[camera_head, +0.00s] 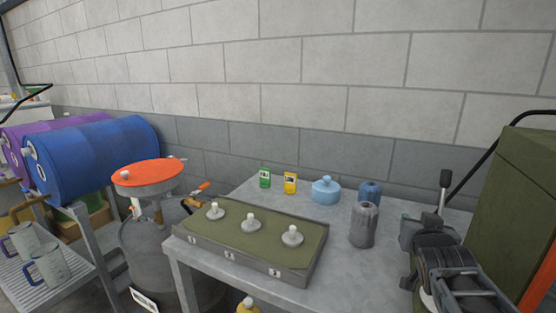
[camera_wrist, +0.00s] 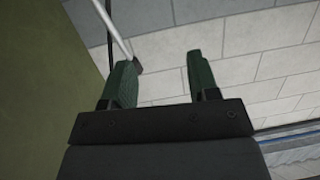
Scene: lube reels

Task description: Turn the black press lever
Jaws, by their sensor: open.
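The black press lever (camera_head: 445,179) stands at the right of the head view, a thin metal rod with a black grip on top. My gripper (camera_head: 424,232) is just below and in front of it, so the lever's lower end is hidden. In the wrist view my gripper (camera_wrist: 160,62) is open, with two dark green fingers apart. The lever's black tip (camera_wrist: 138,68) shows there beside the left finger, on its inner side. I cannot tell whether they touch. Nothing is held between the fingers.
A tall green cabinet (camera_head: 515,200) stands close on the right. The grey table (camera_head: 355,280) bears a green-topped case (camera_head: 280,254), a grey canister (camera_head: 364,225) and a light blue jar (camera_head: 326,190). Blue and purple drums (camera_head: 95,155) lie at the left. A block wall is behind.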

